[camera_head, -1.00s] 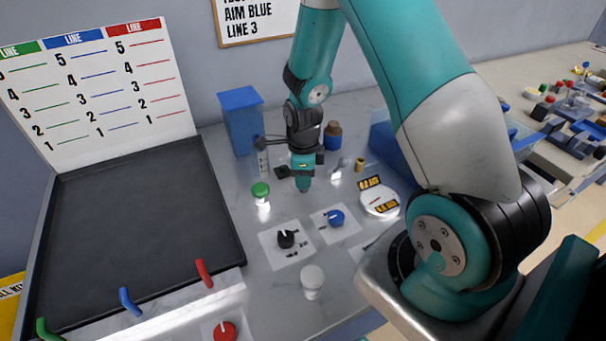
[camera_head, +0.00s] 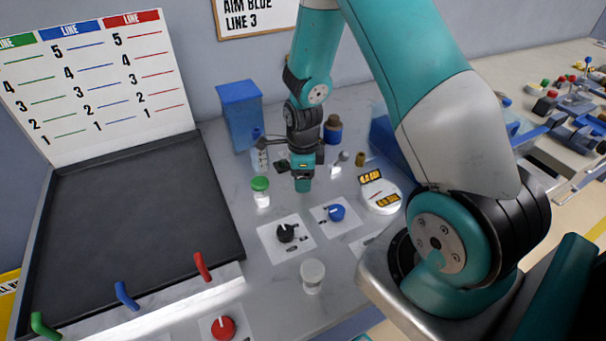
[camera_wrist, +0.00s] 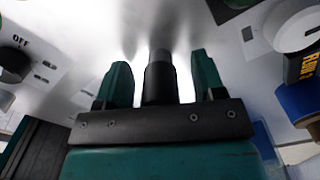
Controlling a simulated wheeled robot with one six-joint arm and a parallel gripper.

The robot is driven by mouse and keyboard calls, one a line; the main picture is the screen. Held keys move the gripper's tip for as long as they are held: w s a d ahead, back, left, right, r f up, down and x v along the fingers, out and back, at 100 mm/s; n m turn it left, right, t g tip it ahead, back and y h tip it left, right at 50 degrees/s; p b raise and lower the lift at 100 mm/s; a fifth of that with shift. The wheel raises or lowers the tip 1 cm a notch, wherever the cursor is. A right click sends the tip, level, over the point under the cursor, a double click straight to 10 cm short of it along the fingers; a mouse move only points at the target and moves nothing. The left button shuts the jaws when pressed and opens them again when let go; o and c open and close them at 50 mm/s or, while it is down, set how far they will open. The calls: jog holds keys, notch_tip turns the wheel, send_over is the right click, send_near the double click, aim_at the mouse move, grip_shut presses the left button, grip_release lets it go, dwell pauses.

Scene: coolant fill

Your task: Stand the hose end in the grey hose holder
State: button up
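My gripper (camera_head: 302,185) points down over the worktop, near its middle. In the wrist view its two teal fingers (camera_wrist: 162,80) stand apart, with a dark cylinder (camera_wrist: 160,84) with a greyer tip between them. Narrow bright gaps show on both sides of the cylinder. It looks like the hose end, but its far end and any hose are hidden. A small pale grey piece (camera_head: 335,171) stands just right of my gripper in the head view; I cannot tell whether it is the hose holder.
A green-capped jar (camera_head: 261,192) stands left of my gripper. A black knob (camera_head: 287,232) and a blue knob (camera_head: 336,212) sit in front, with a clear jar (camera_head: 312,276) nearer. A round white device (camera_head: 381,198) is at right, a blue box (camera_head: 242,115) behind.

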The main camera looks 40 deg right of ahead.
notch_tip(320, 180, up, 17)
jog(key=b, duration=0.1)
jog(key=shift+r, duration=0.2)
dwell(0.3)
dwell(0.4)
jog(key=s+a+r+n+y, duration=0.2)
jog(key=s+a+r+n, duration=0.2)
jog(key=s+a+n, duration=0.5)
jog(key=s+a+r+n+y, duration=0.2)
jog(key=s+a+n, duration=0.8)
jog(key=n, duration=1.4)
notch_tip(320, 180, up, 2)
jog(key=a, duration=0.2)
jog(key=shift+s+a, duration=0.15)
jog(key=shift+a, duration=0.2)
jog(key=shift+r, duration=0.1)
jog(key=shift+c, duration=0.2)
